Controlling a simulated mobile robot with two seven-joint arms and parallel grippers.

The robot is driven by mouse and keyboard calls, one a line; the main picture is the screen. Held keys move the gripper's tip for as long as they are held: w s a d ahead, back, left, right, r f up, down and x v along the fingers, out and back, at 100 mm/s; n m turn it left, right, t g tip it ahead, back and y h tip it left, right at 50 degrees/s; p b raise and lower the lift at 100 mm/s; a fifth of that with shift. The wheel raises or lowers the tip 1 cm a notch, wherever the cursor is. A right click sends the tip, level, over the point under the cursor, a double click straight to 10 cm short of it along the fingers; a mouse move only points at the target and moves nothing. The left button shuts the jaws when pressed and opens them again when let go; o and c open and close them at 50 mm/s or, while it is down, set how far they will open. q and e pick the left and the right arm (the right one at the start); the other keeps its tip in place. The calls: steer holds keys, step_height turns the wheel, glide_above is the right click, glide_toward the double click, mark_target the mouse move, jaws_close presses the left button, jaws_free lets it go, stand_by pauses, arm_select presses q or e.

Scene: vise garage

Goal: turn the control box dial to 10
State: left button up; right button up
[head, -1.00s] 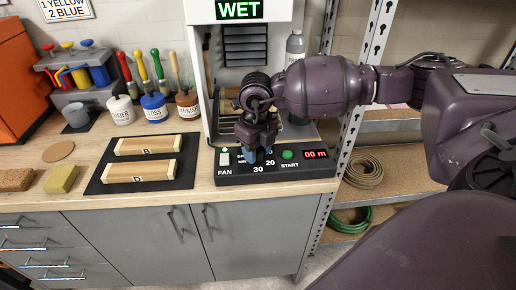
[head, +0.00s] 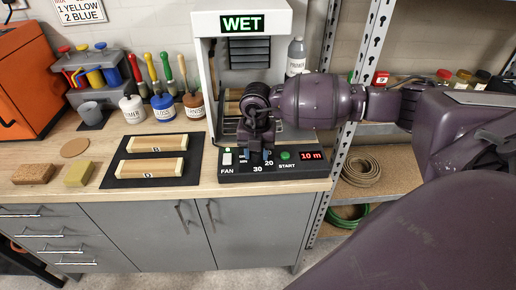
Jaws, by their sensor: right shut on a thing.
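The control box (head: 228,178) is a black panel at the front edge of the bench, below the white cabinet. It has a FAN switch (head: 227,157), a green START button (head: 285,155) and a red display (head: 312,156) reading 10 m. The marks 20 and 30 show beside the dial. My right gripper (head: 261,156) reaches down over the dial and is shut on it; the dial itself is mostly hidden by the fingers. My left gripper is not in view.
The white cabinet (head: 203,75) with a green WET sign (head: 242,23) stands behind the box. A black mat (head: 118,177) with two wooden blocks lies to the left. Paint jars (head: 132,110) and brushes stand behind it. A metal shelf post (head: 352,105) is close on the right.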

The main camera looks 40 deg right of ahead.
steer(key=shift+m, duration=0.5)
steer(key=o, duration=0.9)
step_height(320, 180, up, 11)
steer(key=shift+f+p, duration=0.1)
steer(key=shift+p, duration=0.2)
stand_by(0.4)
